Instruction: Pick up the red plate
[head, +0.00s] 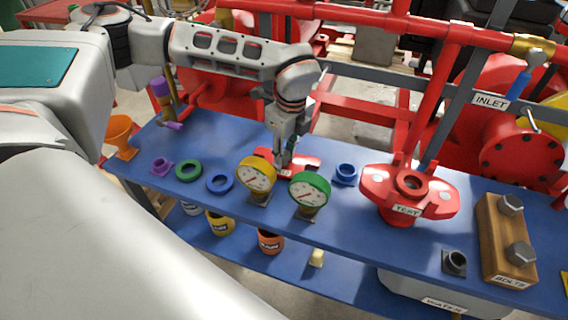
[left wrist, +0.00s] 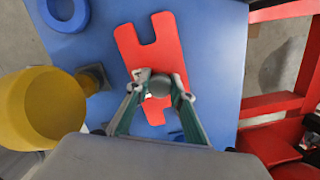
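The red plate (left wrist: 150,45) is flat, with a notch in its far end in the left wrist view. In the head view the red plate (head: 306,164) lies on the blue bench, behind the two gauges and partly hidden by them and my gripper. A grey round knob (left wrist: 160,86) stands over the plate's middle. My left gripper (head: 285,160) points down over the plate. In the left wrist view its fingertips (left wrist: 160,88) are on either side of the knob and close to it. I cannot tell whether they touch it. My right gripper is not in view.
A yellow gauge (head: 257,174) and a green gauge (head: 310,189) stand just in front of the plate. Red pipework (head: 400,25) runs behind the blue bench (head: 335,225).

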